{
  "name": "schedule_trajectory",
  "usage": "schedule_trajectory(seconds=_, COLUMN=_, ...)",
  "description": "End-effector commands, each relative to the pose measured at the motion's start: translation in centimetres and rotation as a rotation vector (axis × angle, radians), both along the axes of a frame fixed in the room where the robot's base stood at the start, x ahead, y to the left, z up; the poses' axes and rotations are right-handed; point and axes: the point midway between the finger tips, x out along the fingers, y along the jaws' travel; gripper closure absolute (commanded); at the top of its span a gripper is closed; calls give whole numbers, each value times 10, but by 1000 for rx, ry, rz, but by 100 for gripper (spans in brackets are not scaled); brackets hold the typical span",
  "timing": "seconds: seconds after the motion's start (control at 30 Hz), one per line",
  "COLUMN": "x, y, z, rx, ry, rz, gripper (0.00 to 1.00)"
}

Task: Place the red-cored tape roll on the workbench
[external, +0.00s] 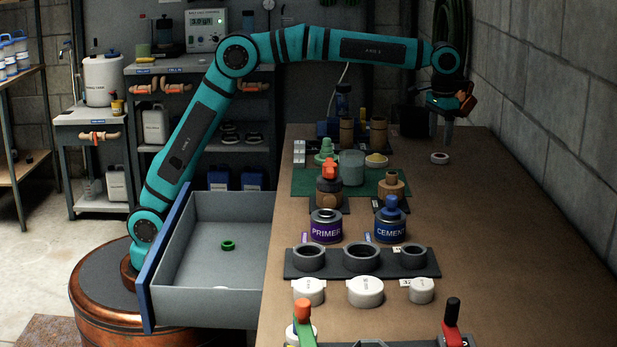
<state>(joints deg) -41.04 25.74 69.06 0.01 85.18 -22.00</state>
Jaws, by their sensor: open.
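A small white ring-shaped roll (440,158) lies flat on the workbench (510,250), toward its far right part. It looks like a tape roll, but the colour of its core is too small and dark to tell. My gripper (447,140) points down just above and behind this roll, with a small gap seeming to show between them. My gripper is open and nothing shows in it. A green ring (228,245) lies in the open grey drawer (225,210) left of the bench. No clearly red core shows anywhere.
A purple primer can (326,226), a blue-capped cement can (390,220) and a dark rack of grey rings (362,257) crowd the bench's left side. Red-handled tools (452,325) stand at the front. A block wall (560,110) bounds the right. The bench's right strip is clear.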

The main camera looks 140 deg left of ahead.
Motion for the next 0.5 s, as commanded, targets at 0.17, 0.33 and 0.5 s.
schedule_trajectory(seconds=0.17, x=1, y=0, z=34, rx=1, ry=-2, rz=0, gripper=34)
schedule_trajectory(seconds=0.33, x=0, y=0, z=56, rx=1, ry=0, rz=0, gripper=34)
schedule_trajectory(seconds=0.5, x=0, y=0, z=65, rx=0, ry=0, rz=0, gripper=34)
